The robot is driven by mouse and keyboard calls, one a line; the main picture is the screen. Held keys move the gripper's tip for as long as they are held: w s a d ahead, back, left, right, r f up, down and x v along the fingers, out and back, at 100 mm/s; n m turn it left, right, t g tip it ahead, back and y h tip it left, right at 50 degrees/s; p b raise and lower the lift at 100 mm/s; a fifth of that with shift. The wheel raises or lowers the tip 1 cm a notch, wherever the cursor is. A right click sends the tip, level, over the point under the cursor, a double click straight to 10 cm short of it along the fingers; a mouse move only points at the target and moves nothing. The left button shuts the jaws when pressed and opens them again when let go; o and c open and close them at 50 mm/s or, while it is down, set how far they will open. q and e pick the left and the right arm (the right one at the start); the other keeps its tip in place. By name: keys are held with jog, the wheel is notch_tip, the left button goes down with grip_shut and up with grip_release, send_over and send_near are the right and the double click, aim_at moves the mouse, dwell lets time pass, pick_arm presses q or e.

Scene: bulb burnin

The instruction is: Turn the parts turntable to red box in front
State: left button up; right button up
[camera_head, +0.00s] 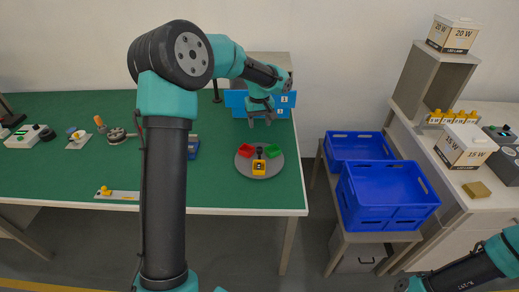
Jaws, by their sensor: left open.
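The parts turntable (243,170) is a round grey disc near the right front of the green table. On it, a yellow box (259,169) sits at the front, a red box (246,151) at the back left and a green box (273,151) at the back right. A dark upright post (259,153) stands near the middle. My left gripper (260,122) is open and empty behind the turntable, in front of a blue bin rack (284,103), pointing down and apart from the boxes. My right arm shows at the bottom right; its gripper is out of view.
The green table (225,190) is clear around the turntable. Blue crates (388,208) stand right of it on a low stand. A white side bench holds lamp boxes (466,147) and a bulb rack (452,118). Several small tools lie at the left, partly behind my left arm.

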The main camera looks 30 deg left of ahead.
aim_at(259, 148)
pick_arm(q)
notch_tip(259, 148, down, 14)
jog(key=shift+r, duration=0.1)
dwell(0.4)
jog(key=shift+c, duration=0.4)
grip_shut()
